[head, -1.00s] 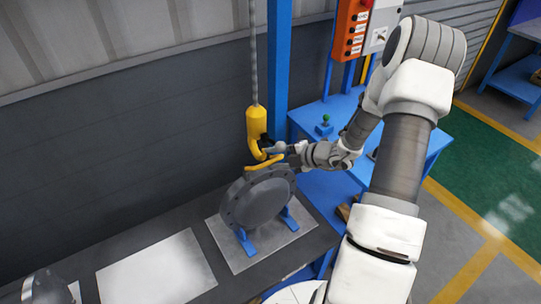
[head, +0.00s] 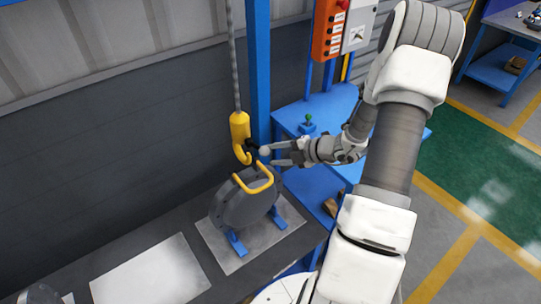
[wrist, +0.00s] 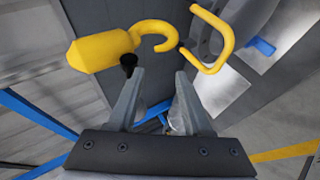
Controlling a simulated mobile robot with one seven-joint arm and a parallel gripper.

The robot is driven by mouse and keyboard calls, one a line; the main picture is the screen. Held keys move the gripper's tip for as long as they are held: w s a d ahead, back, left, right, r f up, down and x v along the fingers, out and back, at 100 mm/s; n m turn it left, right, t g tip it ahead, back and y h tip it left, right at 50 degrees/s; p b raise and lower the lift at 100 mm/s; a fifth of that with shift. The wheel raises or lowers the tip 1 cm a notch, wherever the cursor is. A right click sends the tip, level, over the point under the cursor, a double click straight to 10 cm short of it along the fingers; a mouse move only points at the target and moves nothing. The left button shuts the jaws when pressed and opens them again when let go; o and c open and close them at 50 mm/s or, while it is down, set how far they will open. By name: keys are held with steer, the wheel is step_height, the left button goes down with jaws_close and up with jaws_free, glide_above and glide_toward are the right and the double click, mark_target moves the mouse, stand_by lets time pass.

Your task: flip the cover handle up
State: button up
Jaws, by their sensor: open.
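The cover handle (head: 262,187) is a yellow U-shaped bar at the top of the grey round flanged shell (head: 245,208). In the head view it stands out from the shell's upper edge, tilted. My gripper (head: 268,156) is open and empty just above and right of the handle, its fingers pointing left. In the wrist view the handle (wrist: 229,44) lies beyond and right of my open fingertips (wrist: 159,74), apart from them. Part of the shell shows behind the handle there.
A yellow crane hook (head: 240,130) hangs on a chain close to my fingertips; it also shows in the wrist view (wrist: 97,52). The shell rests on blue supports (head: 236,243) over a pale plate. A blue table (head: 293,116) stands behind my gripper.

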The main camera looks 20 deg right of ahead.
steer(key=s+d+r, duration=0.4)
steer(key=r, duration=0.1)
steer(key=shift+r, duration=0.25)
stand_by(0.5)
stand_by(0.4)
steer(key=shift+s, duration=0.1)
steer(key=b+v, duration=0.1)
steer(key=v, duration=1.6)
steer(key=shift+r, duration=0.15)
